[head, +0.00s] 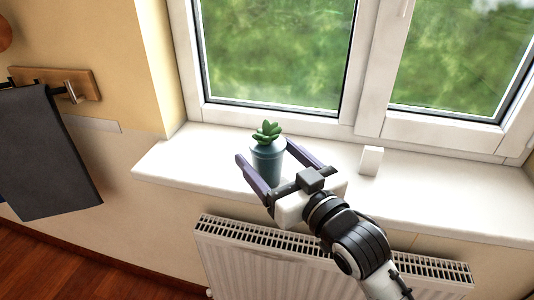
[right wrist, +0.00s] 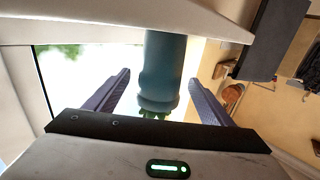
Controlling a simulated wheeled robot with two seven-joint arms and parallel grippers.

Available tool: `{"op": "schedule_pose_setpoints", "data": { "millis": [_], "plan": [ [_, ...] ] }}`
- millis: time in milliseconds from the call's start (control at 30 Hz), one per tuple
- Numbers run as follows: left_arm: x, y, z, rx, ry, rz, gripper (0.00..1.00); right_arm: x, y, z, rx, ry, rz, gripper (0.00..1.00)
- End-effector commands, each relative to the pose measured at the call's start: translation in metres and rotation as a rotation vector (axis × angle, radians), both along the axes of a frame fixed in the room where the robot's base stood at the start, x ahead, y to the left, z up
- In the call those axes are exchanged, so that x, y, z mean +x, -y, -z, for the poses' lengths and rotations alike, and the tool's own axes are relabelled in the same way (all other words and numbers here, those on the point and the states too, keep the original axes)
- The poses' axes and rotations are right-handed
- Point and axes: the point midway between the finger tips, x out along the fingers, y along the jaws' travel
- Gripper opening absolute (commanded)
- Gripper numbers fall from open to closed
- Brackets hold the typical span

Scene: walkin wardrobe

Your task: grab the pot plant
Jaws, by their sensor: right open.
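The pot plant (head: 267,158) is a small green succulent in a blue-grey pot, upright on the white windowsill. My right gripper (head: 275,158) is open, with one finger on each side of the pot. In the right wrist view the pot (right wrist: 163,68) shows between the two open fingers (right wrist: 158,85), with gaps on both sides. The leaves show at the bottom of that view, partly hidden by the gripper body. My left gripper is in neither view.
The windowsill (head: 190,160) is mostly clear. A small white block (head: 371,160) stands to the right. The window frame (head: 290,118) is close behind the plant, and a white radiator (head: 300,255) is below. A dark towel (head: 45,150) hangs at left.

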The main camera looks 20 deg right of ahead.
Motion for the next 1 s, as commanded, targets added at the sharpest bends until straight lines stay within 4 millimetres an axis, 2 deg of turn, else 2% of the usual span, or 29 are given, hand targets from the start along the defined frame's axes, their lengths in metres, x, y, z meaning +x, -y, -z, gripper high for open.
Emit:
{"op": "schedule_pose_setpoints", "data": {
  "millis": [300,433,633,900,933,1000],
  "plan": [
    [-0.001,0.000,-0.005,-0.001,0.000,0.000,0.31,0.043,-0.007,-0.006,0.000,0.001,-0.001,0.75],
    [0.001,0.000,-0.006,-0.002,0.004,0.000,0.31,0.050,-0.008,-0.005,0.000,0.001,-0.002,0.75],
    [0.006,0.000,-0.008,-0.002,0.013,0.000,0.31,0.050,-0.008,-0.005,0.000,0.000,-0.002,0.74],
    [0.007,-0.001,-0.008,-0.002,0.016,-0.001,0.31,0.049,-0.008,-0.005,0.000,0.000,-0.001,0.28],
    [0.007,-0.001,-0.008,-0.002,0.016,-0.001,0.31,0.049,-0.008,-0.004,0.000,0.000,-0.001,0.24],
    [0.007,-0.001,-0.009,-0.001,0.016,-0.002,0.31,0.049,-0.008,-0.006,0.000,0.003,-0.001,0.24]
  ]
}}
